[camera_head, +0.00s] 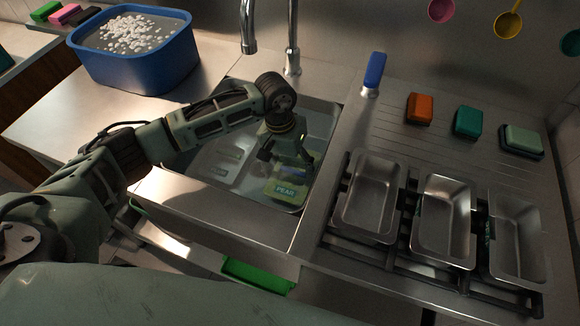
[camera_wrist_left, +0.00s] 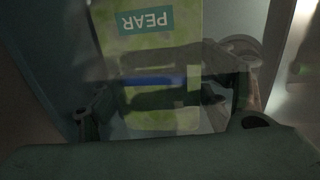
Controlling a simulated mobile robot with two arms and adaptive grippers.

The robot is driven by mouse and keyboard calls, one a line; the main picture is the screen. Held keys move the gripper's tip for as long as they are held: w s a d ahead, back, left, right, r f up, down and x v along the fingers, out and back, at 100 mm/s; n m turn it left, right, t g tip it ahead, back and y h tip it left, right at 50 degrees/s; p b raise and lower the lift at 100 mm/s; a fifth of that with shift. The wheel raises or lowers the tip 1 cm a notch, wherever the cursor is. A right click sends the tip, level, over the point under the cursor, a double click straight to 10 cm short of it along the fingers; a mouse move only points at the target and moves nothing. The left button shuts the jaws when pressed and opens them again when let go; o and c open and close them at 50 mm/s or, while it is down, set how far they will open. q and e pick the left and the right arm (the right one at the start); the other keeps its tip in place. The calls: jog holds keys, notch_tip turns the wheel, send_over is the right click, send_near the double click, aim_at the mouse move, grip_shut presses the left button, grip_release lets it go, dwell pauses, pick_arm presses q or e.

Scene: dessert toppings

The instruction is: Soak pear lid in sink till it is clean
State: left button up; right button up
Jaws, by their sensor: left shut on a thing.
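The pear lid (camera_head: 284,190) is green-yellow with a teal PEAR label and lies under my left gripper in the sink. The sink (camera_head: 215,170) is a steel basin that seems to hold water. My left gripper (camera_head: 290,168) reaches down into the sink from above and is shut on the lid. In the left wrist view the lid (camera_wrist_left: 160,48) shows between the fingers of the left gripper (camera_wrist_left: 168,98), with a blue strip across its middle. Part of the lid is hidden by the fingers. I cannot tell whether dirt is on it. My right gripper is not in view.
Several steel trays (camera_head: 372,195) sit on a rack at right. Sponges (camera_head: 420,108) and a blue-handled tool (camera_head: 374,72) stand behind them.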

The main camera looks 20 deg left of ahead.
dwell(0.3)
pick_arm(q)
jog(key=o, duration=1.3)
jog(key=shift+f, duration=0.1)
notch_tip(320, 180, up, 7)
jog(key=p, duration=0.2)
jog(key=shift+f+p, duration=0.1)
jog(key=shift+p, duration=0.25)
notch_tip(320, 180, up, 9)
jog(key=p, duration=0.3)
jog(key=shift+s, duration=0.15)
